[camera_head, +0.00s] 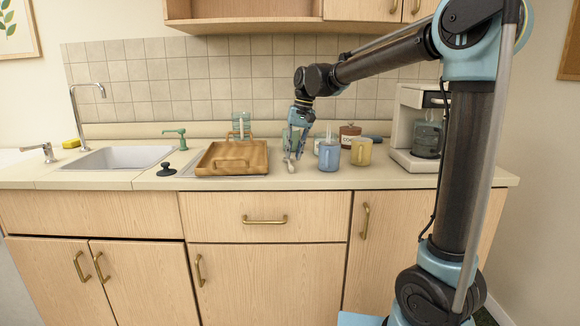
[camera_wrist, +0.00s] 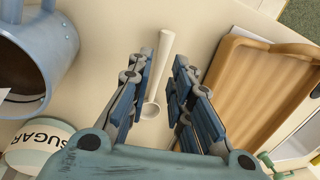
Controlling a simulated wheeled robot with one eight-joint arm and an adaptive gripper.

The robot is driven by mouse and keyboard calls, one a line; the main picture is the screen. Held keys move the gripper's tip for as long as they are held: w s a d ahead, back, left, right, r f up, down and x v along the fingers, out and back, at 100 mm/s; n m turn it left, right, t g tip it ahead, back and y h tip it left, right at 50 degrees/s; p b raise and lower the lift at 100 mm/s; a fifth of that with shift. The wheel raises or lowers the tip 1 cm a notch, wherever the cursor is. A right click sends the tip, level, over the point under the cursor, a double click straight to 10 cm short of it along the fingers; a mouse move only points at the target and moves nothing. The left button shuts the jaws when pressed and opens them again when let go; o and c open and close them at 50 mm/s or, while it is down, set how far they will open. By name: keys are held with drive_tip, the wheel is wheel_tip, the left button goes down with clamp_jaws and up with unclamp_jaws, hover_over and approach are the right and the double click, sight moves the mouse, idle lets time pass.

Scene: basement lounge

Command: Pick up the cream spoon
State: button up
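The cream spoon (camera_wrist: 159,67) lies on the counter in the wrist view, its handle pointing up the picture and its bowl lower, between my gripper's fingers. My gripper (camera_wrist: 158,85) is open, with a blue-padded finger on each side of the spoon and a gap to both. In the head view the spoon (camera_head: 290,165) shows small on the counter near the front edge, just below my gripper (camera_head: 293,154), which points down. Whether the fingers touch the counter cannot be told.
A wooden tray (camera_head: 233,170) is close on the left. A blue mug (camera_head: 329,156), a yellow mug (camera_head: 361,152) and a coffee maker (camera_head: 405,158) stand to the right. A sugar jar (camera_wrist: 38,142) is beside the blue mug in the wrist view. The sink (camera_head: 122,158) is far left.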

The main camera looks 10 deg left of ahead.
drive_tip(key=f, duration=0.2)
drive_tip(key=a+f, duration=0.1)
drive_tip(key=f, duration=0.1)
drive_tip(key=shift+s, duration=0.1)
clamp_jaws()
wheel_tip(320, 180, up, 10)
idle(0.6)
